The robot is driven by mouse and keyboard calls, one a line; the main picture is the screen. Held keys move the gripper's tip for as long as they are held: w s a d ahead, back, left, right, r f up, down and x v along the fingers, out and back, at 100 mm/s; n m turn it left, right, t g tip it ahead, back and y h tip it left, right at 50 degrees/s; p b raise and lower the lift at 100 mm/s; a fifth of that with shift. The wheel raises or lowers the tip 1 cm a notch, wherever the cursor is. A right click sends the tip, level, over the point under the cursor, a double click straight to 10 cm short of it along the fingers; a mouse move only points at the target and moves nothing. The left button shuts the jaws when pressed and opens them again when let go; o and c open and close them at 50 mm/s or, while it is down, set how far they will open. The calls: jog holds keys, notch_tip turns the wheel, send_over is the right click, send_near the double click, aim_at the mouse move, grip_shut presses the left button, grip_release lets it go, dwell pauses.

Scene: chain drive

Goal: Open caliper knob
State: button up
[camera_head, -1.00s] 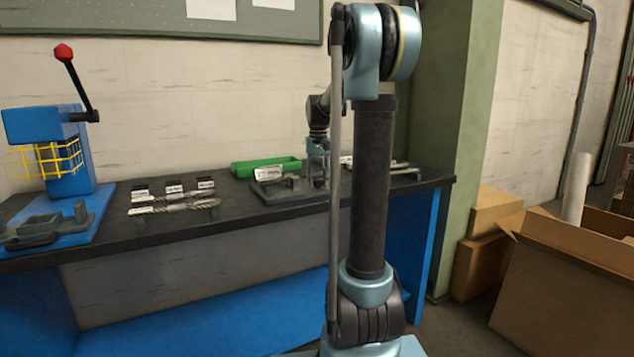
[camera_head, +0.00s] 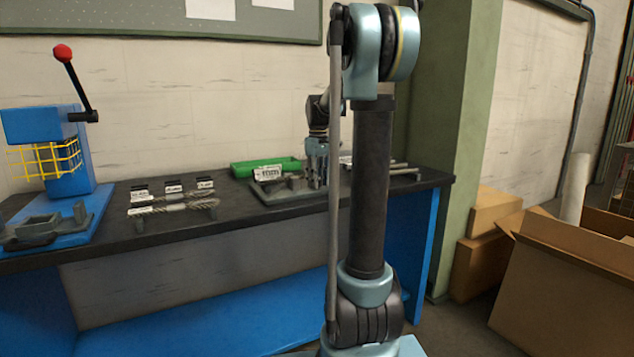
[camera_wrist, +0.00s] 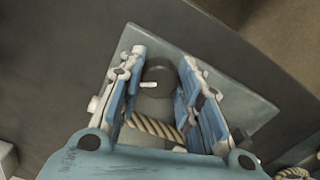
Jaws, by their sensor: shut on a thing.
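In the wrist view, the dark round knob (camera_wrist: 158,74) with a small pale bar on it sits between my gripper's fingers (camera_wrist: 162,62). My gripper is shut on the knob, with one blue-and-white finger on each side. The knob stands on a grey plate (camera_wrist: 228,92). A twisted rope-like piece (camera_wrist: 155,129) lies across the plate, nearer my palm. In the head view, my gripper (camera_head: 317,182) points down over the grey fixture (camera_head: 275,194) on the bench; the knob cannot be made out there.
The dark bench (camera_head: 140,232) holds a green tray (camera_head: 255,165) behind the fixture, a row of labelled items (camera_head: 172,207) left of it, and a blue press (camera_head: 55,150) with a red-tipped lever at far left. Cardboard boxes (camera_head: 565,290) stand on the right.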

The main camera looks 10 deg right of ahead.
dwell(0.4)
jog(key=o, duration=1)
jog(key=shift+o, duration=0.2)
